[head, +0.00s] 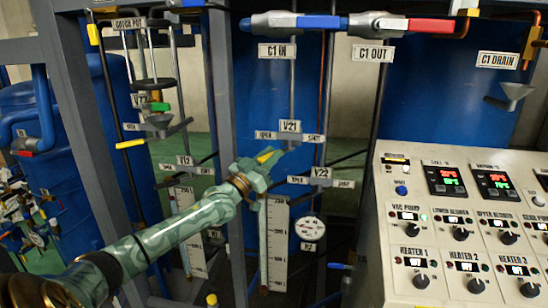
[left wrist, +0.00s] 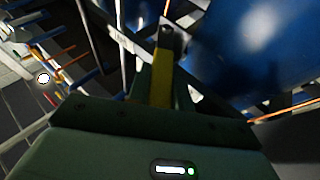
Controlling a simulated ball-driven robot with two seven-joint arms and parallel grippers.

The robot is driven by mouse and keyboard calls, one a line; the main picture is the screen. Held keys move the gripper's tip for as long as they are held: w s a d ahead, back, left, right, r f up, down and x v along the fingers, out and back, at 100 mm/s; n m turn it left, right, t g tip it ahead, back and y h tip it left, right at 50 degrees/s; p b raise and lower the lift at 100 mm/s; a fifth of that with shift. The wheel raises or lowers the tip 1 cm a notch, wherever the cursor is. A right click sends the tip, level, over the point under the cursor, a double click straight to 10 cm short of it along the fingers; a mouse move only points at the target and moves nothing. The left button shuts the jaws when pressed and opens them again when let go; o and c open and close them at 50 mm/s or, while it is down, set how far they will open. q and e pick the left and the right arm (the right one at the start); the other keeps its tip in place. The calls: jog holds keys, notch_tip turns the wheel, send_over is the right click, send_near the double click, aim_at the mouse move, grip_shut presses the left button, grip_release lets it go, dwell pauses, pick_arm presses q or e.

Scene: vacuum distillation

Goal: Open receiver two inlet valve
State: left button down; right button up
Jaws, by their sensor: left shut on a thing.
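The valve labelled V21 (head: 290,126) is on the pipework in front of the blue tank, with a small label to each side; the right one seems to read SHUT. A yellow handle (head: 267,155) shows just below the left label. My left gripper (head: 264,161) reaches it from the lower left and is shut on it, covering part of it. In the left wrist view a yellow bar (left wrist: 162,80) with a dark end runs up from the gripper body. My right gripper is not in view.
Valve label V22 (head: 321,172) and a round gauge (head: 309,229) sit below right. A graduated scale (head: 274,245) hangs beneath my gripper. The control panel (head: 465,215) stands close on the right. Grey frame posts (head: 222,90) rise left of the valve.

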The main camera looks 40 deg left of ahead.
pick_arm(q)
jog(key=c, duration=1.5)
grip_release()
jog(key=shift+o, duration=1.3)
jog(key=shift+w, duration=0.15)
jog(key=b+v, duration=0.2)
jog(key=v, duration=1.4)
jog(key=shift+s, duration=0.2)
jog(key=shift+f, duration=0.1)
